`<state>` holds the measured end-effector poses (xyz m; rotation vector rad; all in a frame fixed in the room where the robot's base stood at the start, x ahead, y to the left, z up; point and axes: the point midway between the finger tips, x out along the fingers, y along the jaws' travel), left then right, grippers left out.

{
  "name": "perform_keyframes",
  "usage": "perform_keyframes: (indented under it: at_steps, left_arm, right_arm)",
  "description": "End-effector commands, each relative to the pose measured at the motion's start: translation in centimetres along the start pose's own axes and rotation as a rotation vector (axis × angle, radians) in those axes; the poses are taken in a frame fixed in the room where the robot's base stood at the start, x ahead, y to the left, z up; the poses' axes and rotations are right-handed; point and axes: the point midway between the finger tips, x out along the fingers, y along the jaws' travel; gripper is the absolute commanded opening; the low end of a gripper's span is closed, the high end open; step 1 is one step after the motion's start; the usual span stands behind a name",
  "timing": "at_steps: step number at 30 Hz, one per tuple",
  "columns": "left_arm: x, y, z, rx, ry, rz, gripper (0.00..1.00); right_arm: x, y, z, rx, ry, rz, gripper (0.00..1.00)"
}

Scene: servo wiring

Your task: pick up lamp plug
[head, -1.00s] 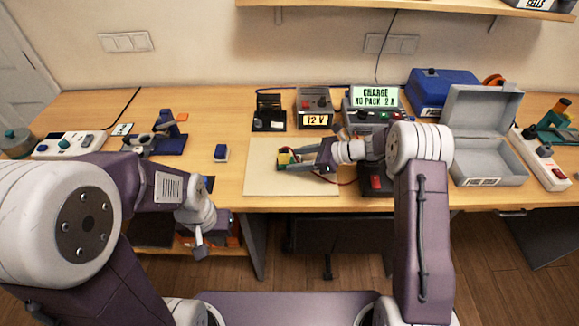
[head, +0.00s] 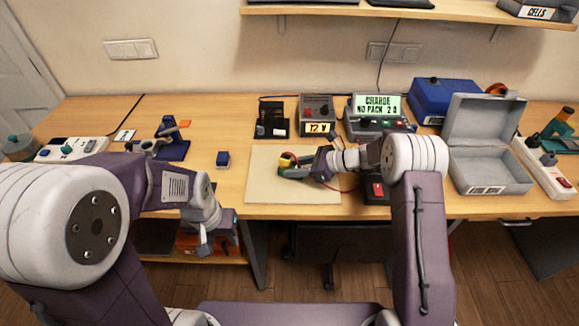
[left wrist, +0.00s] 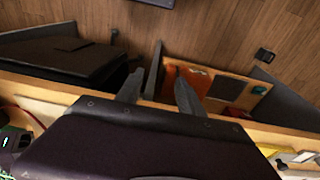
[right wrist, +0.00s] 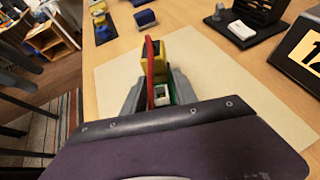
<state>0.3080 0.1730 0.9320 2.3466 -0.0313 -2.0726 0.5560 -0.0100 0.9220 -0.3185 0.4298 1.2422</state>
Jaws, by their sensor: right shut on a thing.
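My right gripper (head: 292,167) is low over the pale mat (head: 262,192) at the bench's front. In the right wrist view its fingers (right wrist: 158,98) are shut on a small white and green piece, which I take as the lamp plug (right wrist: 161,93). A red wire (right wrist: 149,70) rises in front of it. The fingers hide much of the plug. My left gripper (head: 206,247) hangs in front of the bench edge, open and empty, with its fingers apart in the left wrist view (left wrist: 158,88).
Behind the mat stand a 12 V supply (head: 318,115) and a charger with a lit display (head: 377,106). A red-switched black box (head: 376,190) is right of the mat. An open grey case (head: 485,170) stands further right. A small blue block (head: 223,159) lies left of the mat.

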Motion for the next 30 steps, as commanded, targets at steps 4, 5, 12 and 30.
perform_keyframes:
  at_steps: [4, 5, 12, 30]
  left_arm:
    - [-2.5, 2.8, -7.8, 0.106, 0.076, 0.020, 0.60]
    - [-3.2, 3.5, -9.5, 0.133, 0.093, 0.025, 0.60]
    - [-8.9, 10.2, -19.3, 0.316, 0.208, 0.064, 0.60]
    - [-7.6, 13.9, -23.4, 0.396, 0.257, 0.082, 0.60]
  right_arm:
    - [0.0, 0.0, 0.0, 0.000, 0.000, 0.001, 0.12]
    - [0.0, 0.0, 0.0, 0.000, 0.000, 0.001, 0.12]
    - [0.0, 0.0, 0.0, 0.001, 0.001, 0.000, 0.12]
    - [0.0, 0.0, -0.1, 0.001, 0.001, 0.001, 0.12]
